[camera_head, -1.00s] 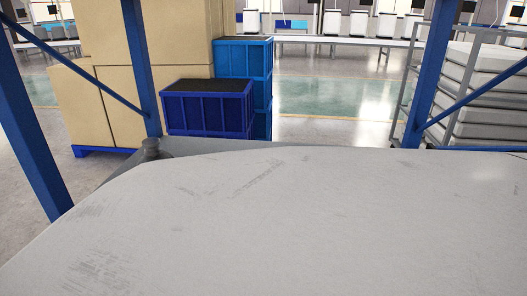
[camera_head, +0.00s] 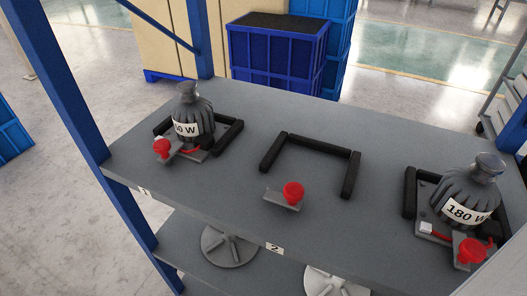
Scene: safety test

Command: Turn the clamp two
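Clamp two is a red knob (camera_head: 293,192) on a small grey plate (camera_head: 282,203), near the shelf's front edge above the label 2 (camera_head: 275,248). Behind it stands an empty black U-shaped frame (camera_head: 318,145). To the left, above the label 1 (camera_head: 144,191), is another red knob (camera_head: 162,147) in front of a dark ribbed weight (camera_head: 187,108) in a black frame. At the right a third red knob (camera_head: 471,250) stands in front of a weight marked 180 W (camera_head: 467,192). My gripper is not in view.
The grey shelf top (camera_head: 235,205) is bare between the stations. Blue posts (camera_head: 62,90) stand at its left. A lower shelf holds round grey discs (camera_head: 229,246). Behind are blue crates (camera_head: 277,58) and cartons.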

